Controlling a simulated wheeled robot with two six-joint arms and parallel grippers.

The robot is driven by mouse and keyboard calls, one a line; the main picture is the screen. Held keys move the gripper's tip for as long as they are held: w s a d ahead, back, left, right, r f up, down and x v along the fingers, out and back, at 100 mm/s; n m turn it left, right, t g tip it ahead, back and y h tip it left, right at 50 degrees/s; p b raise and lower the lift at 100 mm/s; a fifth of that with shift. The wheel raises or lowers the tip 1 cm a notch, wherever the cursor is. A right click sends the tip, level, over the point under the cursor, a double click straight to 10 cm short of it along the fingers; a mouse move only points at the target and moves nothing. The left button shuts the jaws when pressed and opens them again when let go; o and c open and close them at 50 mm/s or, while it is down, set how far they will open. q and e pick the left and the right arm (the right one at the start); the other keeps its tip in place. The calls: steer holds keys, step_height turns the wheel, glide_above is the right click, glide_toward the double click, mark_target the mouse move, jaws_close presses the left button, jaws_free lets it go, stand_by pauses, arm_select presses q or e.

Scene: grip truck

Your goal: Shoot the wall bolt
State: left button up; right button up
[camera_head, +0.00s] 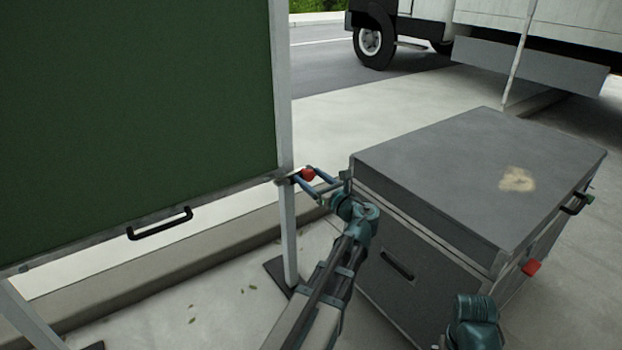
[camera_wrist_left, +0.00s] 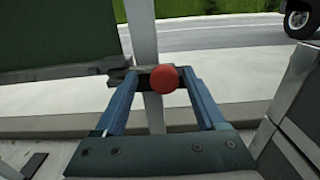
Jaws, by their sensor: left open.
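The wall bolt shows as a red knob (camera_head: 307,174) on a dark fitting at the lower right corner of the green panel (camera_head: 130,95), by its pale upright post (camera_head: 282,90). My left gripper (camera_head: 301,177) is open at the knob, with its blue fingers reaching toward the post. In the left wrist view the red knob (camera_wrist_left: 164,79) lies between the two fingertips, with a gap to the right finger. The left fingertip is close to the dark fitting (camera_wrist_left: 122,72); I cannot tell whether they touch. My right gripper is not in view.
A black handle (camera_head: 160,223) is on the panel's lower edge. A truck (camera_head: 480,40) stands behind on the road.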

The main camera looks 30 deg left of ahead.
arm_select(q)
steer(key=v, duration=1.3)
steer(key=shift+s+d, duration=0.2)
steer(key=shift+d, duration=0.15)
steer(key=shift+a, duration=0.1)
steer(key=x, duration=1.3)
steer(key=shift+w+a, duration=0.25)
steer(key=shift+w, duration=0.1)
